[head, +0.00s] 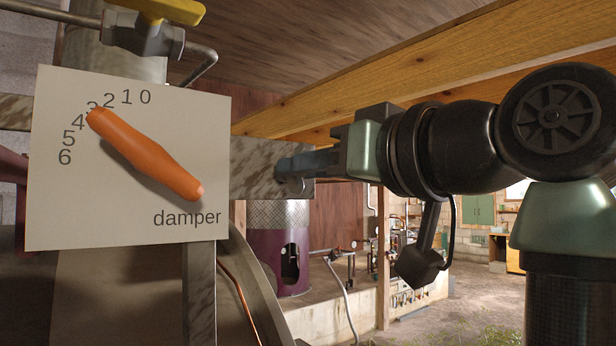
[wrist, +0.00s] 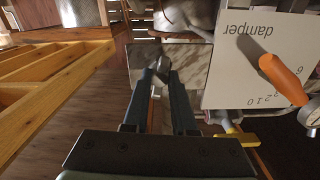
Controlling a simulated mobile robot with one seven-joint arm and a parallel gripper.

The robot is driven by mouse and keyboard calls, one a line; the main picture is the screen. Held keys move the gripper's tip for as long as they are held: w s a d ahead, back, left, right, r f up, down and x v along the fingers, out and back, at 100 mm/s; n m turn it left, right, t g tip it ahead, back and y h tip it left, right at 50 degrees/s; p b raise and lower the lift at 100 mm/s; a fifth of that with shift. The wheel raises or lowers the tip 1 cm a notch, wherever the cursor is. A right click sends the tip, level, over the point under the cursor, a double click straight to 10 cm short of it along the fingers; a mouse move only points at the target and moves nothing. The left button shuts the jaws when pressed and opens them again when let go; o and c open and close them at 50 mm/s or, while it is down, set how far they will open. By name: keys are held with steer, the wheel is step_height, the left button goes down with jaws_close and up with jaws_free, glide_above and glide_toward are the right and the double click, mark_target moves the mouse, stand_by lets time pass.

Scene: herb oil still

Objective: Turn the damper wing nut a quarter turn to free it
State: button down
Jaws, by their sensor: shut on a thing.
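The damper wing nut (head: 284,183) is a small dark metal piece on the mottled metal bar (head: 254,160), right of the damper plate. My gripper (head: 300,164) reaches in from the right and is shut on the wing nut. In the wrist view the wing nut (wrist: 161,69) shows between the two dark fingertips (wrist: 162,78); the fingers partly hide it. The white damper plate (head: 80,215) carries a scale from 0 to 6. Its orange handle (head: 145,155) slants, with its upper left end near 3 and 4.
A yellow valve handle (head: 165,10) on a metal pipe is above the plate. A wooden beam (head: 430,65) runs above my arm. A purple drum (head: 280,245) with a perforated band stands behind and below the bar. Open floor lies at the lower right.

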steer(key=shift+n+b, duration=0.4)
steer(key=shift+n, duration=1.6)
steer(key=c, duration=0.7)
jaws_free()
steer(key=shift+c, duration=0.2)
steer(key=shift+s, duration=0.1)
